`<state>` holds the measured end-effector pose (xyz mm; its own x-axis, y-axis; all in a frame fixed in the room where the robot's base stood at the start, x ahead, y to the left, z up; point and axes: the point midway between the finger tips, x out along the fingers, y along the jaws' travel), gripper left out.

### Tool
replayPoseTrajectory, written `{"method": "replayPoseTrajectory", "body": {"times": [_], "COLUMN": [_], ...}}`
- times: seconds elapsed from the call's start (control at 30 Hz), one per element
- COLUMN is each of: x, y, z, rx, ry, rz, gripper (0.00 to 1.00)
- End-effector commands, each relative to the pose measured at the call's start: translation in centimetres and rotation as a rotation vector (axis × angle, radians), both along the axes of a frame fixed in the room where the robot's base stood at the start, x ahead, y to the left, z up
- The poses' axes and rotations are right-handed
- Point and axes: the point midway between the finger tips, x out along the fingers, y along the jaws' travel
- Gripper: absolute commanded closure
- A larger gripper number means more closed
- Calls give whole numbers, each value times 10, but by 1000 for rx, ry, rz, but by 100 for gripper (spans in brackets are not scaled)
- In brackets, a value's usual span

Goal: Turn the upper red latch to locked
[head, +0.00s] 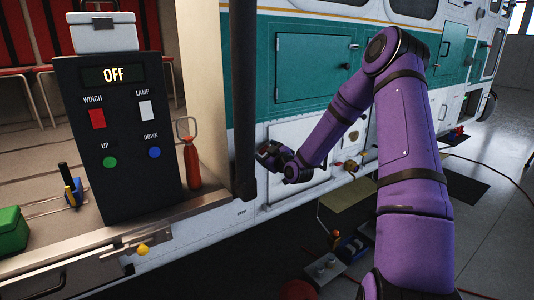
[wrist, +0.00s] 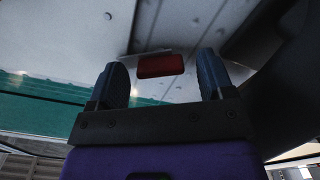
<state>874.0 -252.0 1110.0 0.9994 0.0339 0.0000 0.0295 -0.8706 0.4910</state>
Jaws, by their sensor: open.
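The red latch (wrist: 160,66) shows in the wrist view as a short red bar on a white panel. It lies across the gap between my two fingertips, a little beyond them. My gripper (wrist: 162,72) is open, with one dark finger on each side of the latch and nothing held. Whether a finger touches the latch cannot be told. In the head view my gripper (head: 266,152) is at the white lower side of the helicopter, beside a dark vertical post. The latch cannot be made out clearly there, and which way it is set cannot be told.
The dark post (head: 244,100) stands just left of my gripper. A control box (head: 118,130) reading OFF and a red-orange hook tool (head: 190,160) are on the ledge at left.

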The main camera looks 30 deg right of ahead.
Motion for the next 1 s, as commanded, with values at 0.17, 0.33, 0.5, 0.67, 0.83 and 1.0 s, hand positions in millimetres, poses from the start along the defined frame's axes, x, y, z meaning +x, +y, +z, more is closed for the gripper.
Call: {"method": "replayPoseTrajectory", "body": {"times": [0.17,0.33,0.5,0.67,0.83,1.0], "x": [0,0,0,0,0,0], "y": [0,0,0,0,1,1], "z": [0,0,0,0,0,0], "rx": [0,0,8,52,150,270], "ry": [0,0,0,2,5,10], "rz": [0,0,0,1,1,1], "gripper": [42,75,75,75,75,75]}}
